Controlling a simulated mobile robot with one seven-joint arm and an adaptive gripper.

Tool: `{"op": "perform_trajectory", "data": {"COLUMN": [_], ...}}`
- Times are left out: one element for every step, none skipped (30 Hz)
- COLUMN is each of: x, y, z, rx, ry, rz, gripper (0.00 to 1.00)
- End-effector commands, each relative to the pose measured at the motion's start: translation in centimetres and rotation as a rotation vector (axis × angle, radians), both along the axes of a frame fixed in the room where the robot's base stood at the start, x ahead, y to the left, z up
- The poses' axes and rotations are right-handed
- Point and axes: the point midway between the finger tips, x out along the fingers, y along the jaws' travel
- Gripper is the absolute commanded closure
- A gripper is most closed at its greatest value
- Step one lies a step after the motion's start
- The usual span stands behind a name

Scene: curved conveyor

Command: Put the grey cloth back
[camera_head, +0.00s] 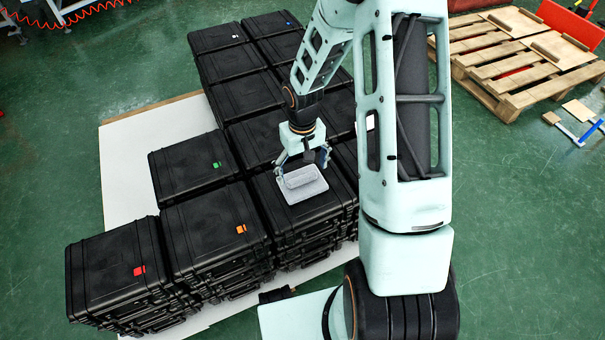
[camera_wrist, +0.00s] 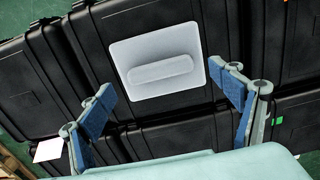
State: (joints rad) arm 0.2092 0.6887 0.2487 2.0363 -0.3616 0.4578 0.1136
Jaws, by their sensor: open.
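The grey cloth (camera_head: 306,190) is a light grey, flat square with a raised, rounded ridge across its middle. It lies on the lid of a black case (camera_head: 267,208) in the front right of the stacks. In the wrist view the cloth (camera_wrist: 190,38) lies flat, and its ridge runs nearly left to right. My gripper (camera_head: 303,163) is directly over the cloth in the head view. In the wrist view my gripper (camera_wrist: 168,90) is open, with a blue-padded finger on either side below the ridge and nothing between them. I cannot tell the exact height of the fingertips above the cloth.
Several stacks of black cases stand close together on a white board (camera_head: 120,160). Some lids carry a coloured tag, such as red (camera_head: 139,270), orange (camera_head: 241,229) and green (camera_head: 216,165). Wooden pallets (camera_head: 520,60) lie at the upper right. Green floor is open at the left.

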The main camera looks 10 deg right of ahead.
Motion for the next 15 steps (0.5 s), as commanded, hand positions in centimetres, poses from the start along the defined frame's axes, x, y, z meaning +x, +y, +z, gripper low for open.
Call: {"op": "perform_trajectory", "data": {"x": [0.2, 0.1, 0.1, 0.2, 0.1, 0.1, 0.1, 0.1, 0.1, 0.1, 0.1, 0.0, 0.0, 0.0, 0.0], "y": [-0.1, -0.1, -0.1, -0.1, -0.1, -0.1, -0.1, 0.0, -0.1, -0.1, -0.1, -0.1, -0.1, -0.1, -0.1], "z": [1.7, 2.4, 3.3, 3.9, 4.5, 5.3, 5.8, 6.3, 6.8, 7.2, 7.5, 7.8, 8.0, 8.2, 8.3], "rx": [-0.001, -0.001, -0.001, 0.000, 0.000, -0.001, 0.000, 0.000, 0.000, 0.000, -0.001, -0.001, -0.001, -0.001, 0.000], "ry": [-0.005, -0.004, -0.005, -0.005, -0.004, -0.005, -0.004, -0.003, -0.003, -0.003, -0.002, -0.001, -0.001, -0.001, -0.001], "rz": [-0.002, -0.002, -0.003, -0.003, -0.002, -0.002, -0.002, -0.002, -0.002, -0.001, -0.001, -0.001, -0.001, -0.002, -0.002], "gripper": [0.16, 0.16, 0.16, 0.16, 0.16, 0.16, 0.16, 0.16, 0.16, 0.16, 0.16, 0.16, 0.16, 0.16, 0.16]}}
